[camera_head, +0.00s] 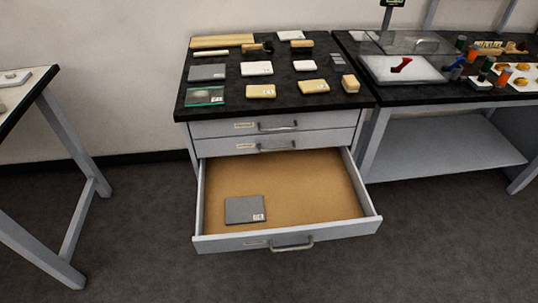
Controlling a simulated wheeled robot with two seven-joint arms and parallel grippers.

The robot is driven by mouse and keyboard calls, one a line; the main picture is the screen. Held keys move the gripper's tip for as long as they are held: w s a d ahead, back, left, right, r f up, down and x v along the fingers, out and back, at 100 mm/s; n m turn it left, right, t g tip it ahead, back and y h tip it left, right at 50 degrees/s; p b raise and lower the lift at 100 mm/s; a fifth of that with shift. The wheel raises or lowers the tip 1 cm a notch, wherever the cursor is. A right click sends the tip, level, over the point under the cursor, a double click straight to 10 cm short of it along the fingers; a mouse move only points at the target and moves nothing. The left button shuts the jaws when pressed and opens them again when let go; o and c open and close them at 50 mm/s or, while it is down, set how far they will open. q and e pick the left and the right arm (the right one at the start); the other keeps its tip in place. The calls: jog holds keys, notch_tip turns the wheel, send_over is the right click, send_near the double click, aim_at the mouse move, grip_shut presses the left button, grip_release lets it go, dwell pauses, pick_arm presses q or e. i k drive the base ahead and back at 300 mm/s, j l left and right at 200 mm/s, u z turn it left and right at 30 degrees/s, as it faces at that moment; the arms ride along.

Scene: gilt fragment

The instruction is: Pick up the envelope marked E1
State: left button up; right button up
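No gripper of mine shows in the head view. Two tan envelope-like packets lie flat near the front of the black-topped cabinet (230,113): a left packet (260,91) and a right packet (313,86). Each has a small white label at its right end. The marks are too small to read, so I cannot tell which is E1. A grey flat packet (243,208) with a small white label lies at the left front inside the open bottom drawer (315,195).
On the cabinet are a green-edged clear bag (204,96), a grey slab (206,72), white blocks (256,68) and a tan block (350,83). The drawer juts forward. A right bench holds a clear-lidded tray (403,70). A left table (20,90) stands apart; floor between is clear.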

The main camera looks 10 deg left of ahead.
aim_at(253, 92)
jog(key=i+j+u, duration=0.15)
jog(key=i+j, duration=0.25)
jog(key=i+j+z, duration=0.6)
jog(key=j+z, duration=0.15)
jog(key=j, duration=0.1)
